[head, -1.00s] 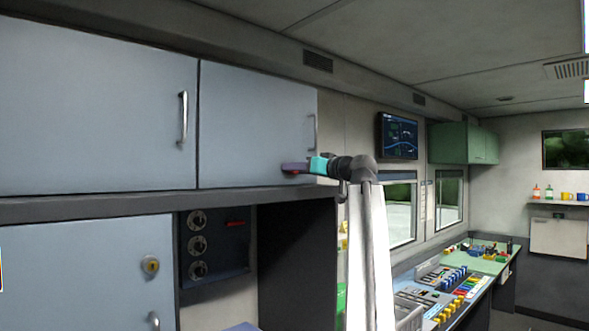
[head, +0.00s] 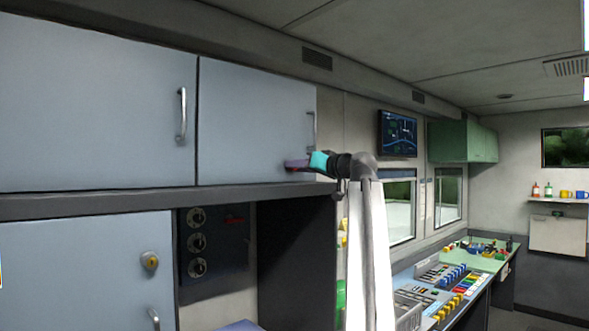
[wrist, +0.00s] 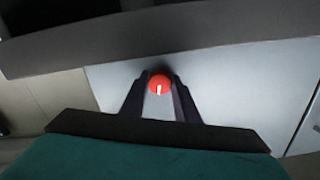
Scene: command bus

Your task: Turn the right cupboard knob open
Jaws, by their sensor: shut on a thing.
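The right upper cupboard door (head: 255,125) is pale blue and looks closed, with a metal bar handle (head: 311,130) near its right edge. My gripper (head: 290,165) is at the lower right corner of this door. In the wrist view, a round red knob (wrist: 159,84) with a white mark sits on the pale door. My gripper also shows there (wrist: 160,95), with its dark fingers on either side of the knob and shut on it. In the head view the knob is mostly hidden by the gripper.
A left upper cupboard door (head: 95,105) with its own handle adjoins it. A dark ledge (head: 120,205) runs just under the doors. Below are a panel of dials (head: 205,240) and a lower door with a yellow lock (head: 150,261). A control desk (head: 440,285) stands at right.

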